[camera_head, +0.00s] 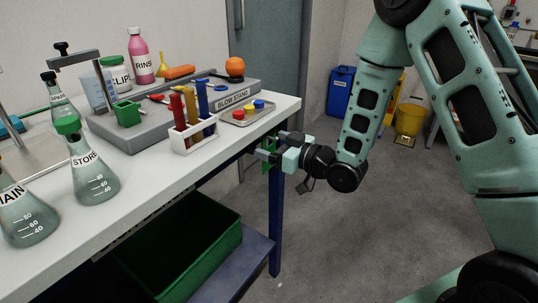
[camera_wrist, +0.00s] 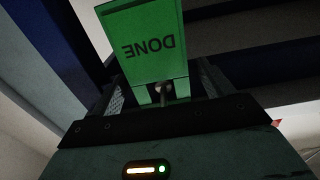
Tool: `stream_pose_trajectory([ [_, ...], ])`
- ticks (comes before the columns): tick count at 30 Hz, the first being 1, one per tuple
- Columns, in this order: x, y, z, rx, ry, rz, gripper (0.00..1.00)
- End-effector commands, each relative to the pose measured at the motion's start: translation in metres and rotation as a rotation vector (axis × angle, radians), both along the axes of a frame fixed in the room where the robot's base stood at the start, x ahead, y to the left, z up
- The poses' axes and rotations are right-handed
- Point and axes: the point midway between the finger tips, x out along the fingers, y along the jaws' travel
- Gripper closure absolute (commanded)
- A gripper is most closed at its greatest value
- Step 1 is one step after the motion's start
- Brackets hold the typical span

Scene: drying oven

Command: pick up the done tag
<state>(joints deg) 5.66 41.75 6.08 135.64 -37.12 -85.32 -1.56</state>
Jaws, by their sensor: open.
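The done tag (camera_wrist: 146,42) is a green plate with the word DONE, upside down in the wrist view. Its lower part lies between the two fingers of my gripper (camera_wrist: 163,84), with a small round metal piece (camera_wrist: 167,90) just below it. The fingers stand either side and look open; I cannot tell whether either touches the tag. In the head view my gripper (camera_head: 274,148) is at the table's right end, just below the top. A small green part of the tag (camera_head: 271,160) shows there; the rest is hidden by the gripper.
The white table (camera_head: 150,190) has a blue leg (camera_head: 276,225) close to my gripper. A green bin (camera_head: 185,255) sits below. The floor to the right is open.

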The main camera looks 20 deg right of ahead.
Motion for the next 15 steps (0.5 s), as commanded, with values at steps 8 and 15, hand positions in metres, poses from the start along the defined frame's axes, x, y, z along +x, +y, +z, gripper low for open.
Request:
stream_pose_trajectory([
  [8,0.0108,0.0087,0.0002,0.0,0.0,0.001,0.2],
  [15,0.0106,0.0084,0.0001,0.0,0.0,0.001,0.56],
])
